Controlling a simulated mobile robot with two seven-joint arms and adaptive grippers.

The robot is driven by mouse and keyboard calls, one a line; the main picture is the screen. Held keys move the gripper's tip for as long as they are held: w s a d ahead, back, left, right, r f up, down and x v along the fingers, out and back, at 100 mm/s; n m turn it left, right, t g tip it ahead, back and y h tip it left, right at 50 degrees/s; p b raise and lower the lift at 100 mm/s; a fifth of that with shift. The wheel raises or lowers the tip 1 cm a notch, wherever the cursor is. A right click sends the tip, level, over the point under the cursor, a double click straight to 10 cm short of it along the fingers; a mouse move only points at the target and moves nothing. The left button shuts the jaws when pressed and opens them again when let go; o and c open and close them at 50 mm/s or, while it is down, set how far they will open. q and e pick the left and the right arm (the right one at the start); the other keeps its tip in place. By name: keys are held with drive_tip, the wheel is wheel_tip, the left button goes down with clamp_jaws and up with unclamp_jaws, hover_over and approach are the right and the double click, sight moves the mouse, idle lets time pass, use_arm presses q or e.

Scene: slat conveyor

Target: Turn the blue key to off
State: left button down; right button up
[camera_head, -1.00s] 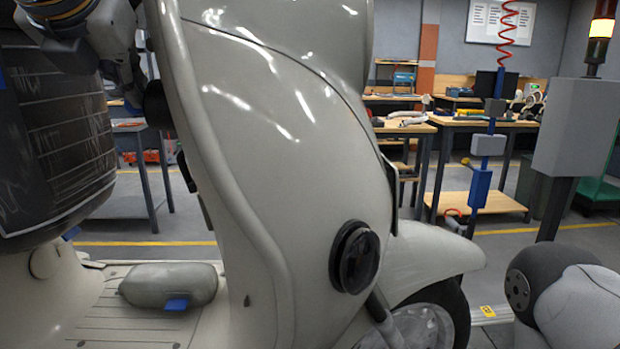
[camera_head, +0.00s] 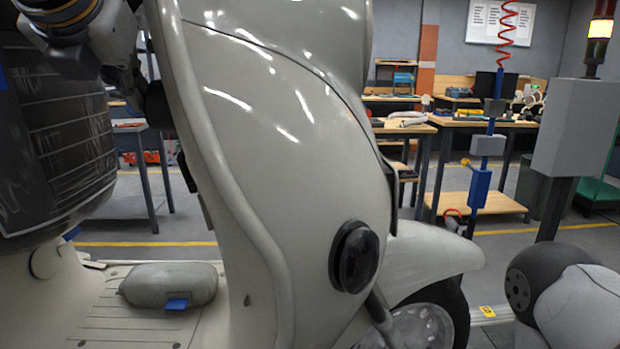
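A large cream scooter (camera_head: 285,150) fills the middle of the head view, with its leg shield toward me. My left gripper (camera_head: 140,92) is at the upper left, just behind the shield's left edge, beside a dark round part (camera_head: 156,103). Its fingertips are partly hidden there, so I cannot tell whether it is open or shut. No blue key can be made out. A small blue tab (camera_head: 177,304) lies by a grey-green pouch (camera_head: 168,284) on the scooter's floorboard. My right gripper is not in view.
The dark scooter seat (camera_head: 55,140) is at the left, close under my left arm. A grey box on a post (camera_head: 575,125) with a signal light (camera_head: 599,30) stands at the right. Wooden workbenches (camera_head: 480,122) stand behind, with open floor between.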

use_arm(q)
drive_tip(key=shift+w+f, duration=0.1)
drive_tip(key=shift+f, duration=0.3)
drive_tip(key=r+v, duration=0.1)
drive_tip(key=v, duration=0.8)
drive_tip(key=shift+w, duration=0.2)
